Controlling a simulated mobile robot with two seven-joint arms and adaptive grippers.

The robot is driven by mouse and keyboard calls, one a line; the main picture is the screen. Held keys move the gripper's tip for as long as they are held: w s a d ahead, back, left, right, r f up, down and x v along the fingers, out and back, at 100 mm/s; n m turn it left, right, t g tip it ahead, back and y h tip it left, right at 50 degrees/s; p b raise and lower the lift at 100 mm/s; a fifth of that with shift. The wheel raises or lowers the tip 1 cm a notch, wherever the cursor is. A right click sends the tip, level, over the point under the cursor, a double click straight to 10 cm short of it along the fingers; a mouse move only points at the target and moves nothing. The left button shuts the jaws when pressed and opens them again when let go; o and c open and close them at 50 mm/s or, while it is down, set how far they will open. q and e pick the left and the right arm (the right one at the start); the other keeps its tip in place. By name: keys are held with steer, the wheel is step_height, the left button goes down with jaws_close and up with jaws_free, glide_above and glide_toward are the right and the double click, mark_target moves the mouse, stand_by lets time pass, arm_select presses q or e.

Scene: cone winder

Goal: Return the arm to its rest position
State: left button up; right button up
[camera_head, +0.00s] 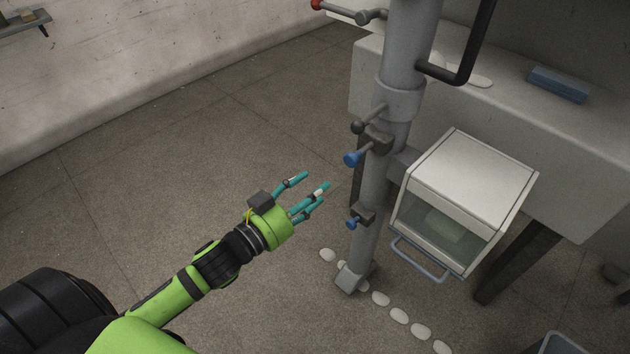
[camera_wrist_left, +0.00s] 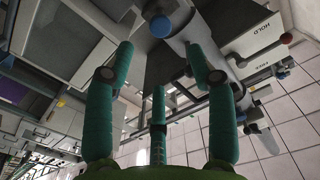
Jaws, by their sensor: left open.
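My left arm, green and black, reaches in from the lower left in the head view. Its left gripper (camera_head: 312,187) has teal fingers spread apart with nothing between them. It hangs over bare floor, to the left of a grey upright post (camera_head: 372,200), and looks apart from it. In the left wrist view the gripper (camera_wrist_left: 160,90) shows its fingers open and empty, with the machine's post and a blue knob (camera_wrist_left: 160,26) beyond them. My right gripper is in neither view.
The post carries blue knobs (camera_head: 352,158) and a black handle (camera_head: 470,62). A white box with a clear front (camera_head: 470,185) and a grey handle stands right of it. White oval marks (camera_head: 380,299) line the floor. A bench (camera_head: 590,130) holds a blue block (camera_head: 558,83). Floor at left is clear.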

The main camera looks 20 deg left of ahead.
arm_select(q)
steer(key=s+a+f+n+g+y+p, duration=0.2)
steer(key=a+f+g+y, duration=0.15)
steer(key=f, duration=0.85)
steer(key=s+a+f+n+g+y+p, duration=0.15)
steer(key=a+f, duration=0.25)
steer(key=f, duration=0.8)
steer(key=s+f+g+y+p, duration=0.1)
steer(key=s+f+g+p, duration=0.25)
steer(key=s+f, duration=0.6)
steer(key=s+d+f+g, duration=0.1)
steer(key=s+f+g, duration=0.1)
steer(key=s, duration=0.6)
steer(key=s+d+f+g+p, duration=0.1)
steer(key=s+d+f+g, duration=0.1)
steer(key=s+f, duration=0.3)
steer(key=s+d+f+n+g+p, duration=0.1)
steer(key=s+d+f+g, duration=0.1)
steer(key=s, duration=0.9)
steer(key=shift+s+f+g, duration=0.35)
steer(key=shift+f+g, duration=0.35)
steer(key=shift+g, duration=0.05)
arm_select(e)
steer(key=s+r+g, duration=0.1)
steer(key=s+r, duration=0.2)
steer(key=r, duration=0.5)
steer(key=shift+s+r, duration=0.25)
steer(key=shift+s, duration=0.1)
